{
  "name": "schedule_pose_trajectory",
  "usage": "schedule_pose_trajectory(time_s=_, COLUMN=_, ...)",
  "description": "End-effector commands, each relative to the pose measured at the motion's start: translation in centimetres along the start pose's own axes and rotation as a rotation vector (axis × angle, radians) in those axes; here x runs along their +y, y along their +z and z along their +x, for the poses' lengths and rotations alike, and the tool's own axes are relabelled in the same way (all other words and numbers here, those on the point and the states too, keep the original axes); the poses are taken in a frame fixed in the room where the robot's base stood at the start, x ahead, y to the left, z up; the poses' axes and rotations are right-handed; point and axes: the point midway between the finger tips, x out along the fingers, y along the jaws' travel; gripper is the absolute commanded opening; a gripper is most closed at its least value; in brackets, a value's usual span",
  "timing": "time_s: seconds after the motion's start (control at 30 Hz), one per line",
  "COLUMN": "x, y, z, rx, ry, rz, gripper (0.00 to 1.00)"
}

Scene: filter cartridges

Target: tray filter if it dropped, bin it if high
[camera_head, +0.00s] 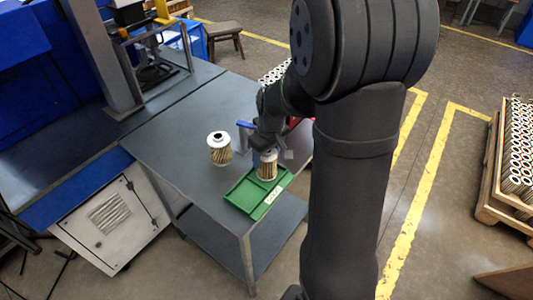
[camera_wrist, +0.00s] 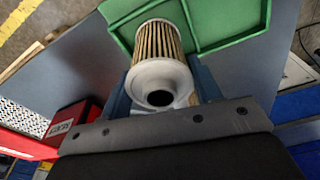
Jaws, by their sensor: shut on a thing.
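A filter cartridge (camera_wrist: 160,60) with tan pleats and a white end cap sits between the fingers of my gripper (camera_wrist: 162,98) in the wrist view. My gripper is shut on it. In the head view this held filter (camera_head: 267,166) is upright at the green tray (camera_head: 243,193); I cannot tell whether it touches the tray floor. The tray's green rim also shows behind the filter in the wrist view (camera_wrist: 231,44). A second filter (camera_head: 219,148) stands upright on the grey table, left of the tray. A red bin (camera_wrist: 75,127) shows at the left of the wrist view; my arm mostly hides it in the head view.
The grey table (camera_head: 175,140) is clear left of the second filter. A metal post stand (camera_head: 150,60) stands at the back left. A crate of many filters (camera_head: 515,160) is on the floor at the right. A white cabinet (camera_head: 110,215) stands below the left bench.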

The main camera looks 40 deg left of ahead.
Motion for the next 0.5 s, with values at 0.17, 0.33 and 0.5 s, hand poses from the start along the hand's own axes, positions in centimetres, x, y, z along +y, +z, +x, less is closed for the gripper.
schedule_pose_trajectory(time_s=0.17, x=0.0, y=0.0, z=0.01, rx=0.0, ry=0.0, rz=0.0, gripper=0.3)
schedule_pose_trajectory(time_s=0.33, x=0.0, y=0.0, z=0.01, rx=0.0, ry=0.0, rz=0.0, gripper=0.69)
schedule_pose_trajectory(time_s=0.5, x=0.0, y=0.0, z=0.02, rx=0.0, ry=0.0, rz=0.0, gripper=0.83)
